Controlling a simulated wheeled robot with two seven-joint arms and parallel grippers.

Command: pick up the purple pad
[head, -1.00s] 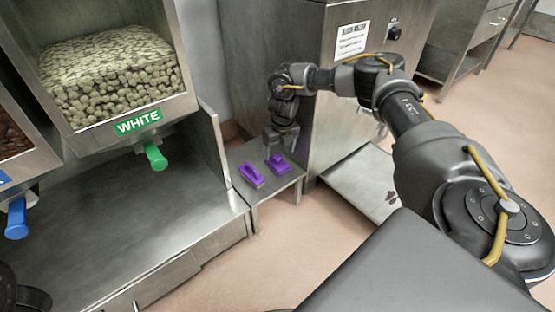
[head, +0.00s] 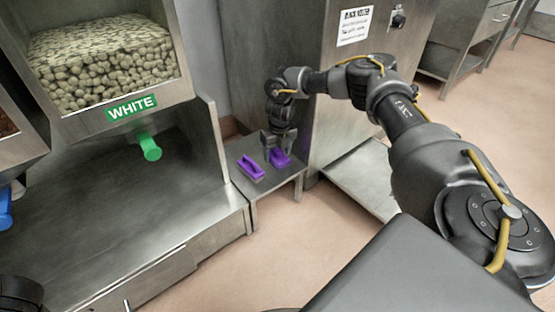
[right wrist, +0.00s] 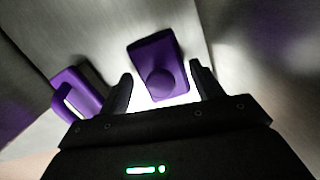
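Two purple pads lie on a small low metal table (head: 275,188). The right-hand purple pad (head: 280,160) is partly hidden by my right gripper (head: 279,150), which is just above it. In the right wrist view this pad (right wrist: 157,65), with a round knob on top, lies between the open fingers of my right gripper (right wrist: 160,90), and both fingers look clear of it. The left-hand purple pad (head: 251,168) has a raised handle; it also shows in the right wrist view (right wrist: 78,93), outside the left finger. Part of my left arm shows at the lower left, its gripper out of frame.
A metal counter (head: 120,215) with a side wall stands left of the small table, under a WHITE bin (head: 105,65) with a green handle (head: 150,148). A tall metal cabinet (head: 330,100) stands close behind and right. Open floor lies in front.

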